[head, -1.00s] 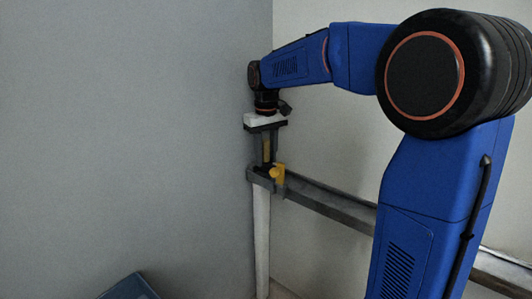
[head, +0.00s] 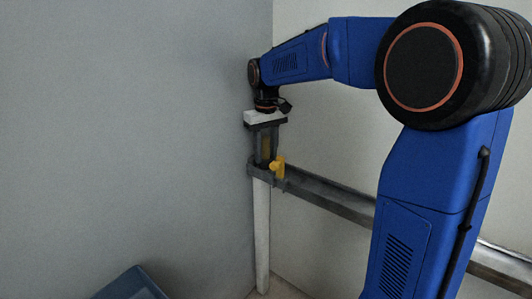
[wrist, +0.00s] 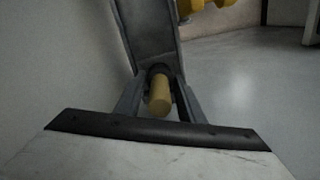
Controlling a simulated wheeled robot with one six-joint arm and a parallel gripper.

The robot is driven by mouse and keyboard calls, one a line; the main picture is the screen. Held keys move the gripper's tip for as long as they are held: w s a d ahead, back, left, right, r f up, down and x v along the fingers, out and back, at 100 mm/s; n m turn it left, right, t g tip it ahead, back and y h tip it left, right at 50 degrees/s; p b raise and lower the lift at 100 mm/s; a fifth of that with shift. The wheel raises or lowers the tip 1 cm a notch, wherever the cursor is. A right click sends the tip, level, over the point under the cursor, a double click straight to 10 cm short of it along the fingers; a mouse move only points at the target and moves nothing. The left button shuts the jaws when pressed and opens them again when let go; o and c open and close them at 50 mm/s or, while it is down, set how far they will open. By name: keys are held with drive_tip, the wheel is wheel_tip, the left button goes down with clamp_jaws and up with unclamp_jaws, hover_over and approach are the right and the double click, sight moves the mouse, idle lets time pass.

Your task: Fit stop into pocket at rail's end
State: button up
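The grey rail (head: 325,194) runs along the right wall to the corner. Its end, at the corner, is where my gripper (head: 264,160) points straight down. In the wrist view the stop, a tan-yellow cylinder (wrist: 160,95) with a dark collar at its far end, stands between the two grey fingers of my gripper (wrist: 160,78). The fingertips close on the dark collar. The stop's lower end is at the rail end (wrist: 150,35); the pocket is hidden beneath it, and I cannot tell how deep the stop sits.
A yellow fitting (head: 279,166) is on the rail close beside my gripper; it shows at the top of the wrist view (wrist: 205,5). A white post (head: 262,235) stands under the rail end. Walls meet tightly behind. A blue object (head: 130,285) is at the lower left.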

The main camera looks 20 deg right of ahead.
drive_tip(key=o, duration=0.3)
drive_tip(key=shift+o, duration=0.2)
drive_tip(key=shift+r, duration=0.15)
wheel_tip(320, 180, up, 16)
drive_tip(key=s+d+f+m+t, duration=0.1)
drive_tip(key=s+d+f, duration=0.15)
drive_tip(key=s, duration=0.65)
drive_tip(key=s+d+f+t, duration=0.15)
drive_tip(key=s+f, duration=0.25)
drive_tip(key=s, duration=0.5)
drive_tip(key=s+d+f+m+t, duration=0.1)
drive_tip(key=s+d+f+t, duration=0.1)
drive_tip(key=s+f, duration=1.3)
drive_tip(key=shift+s+d+f+m, duration=0.15)
drive_tip(key=shift+s+d+m, duration=0.05)
drive_tip(key=shift+d+m, duration=0.25)
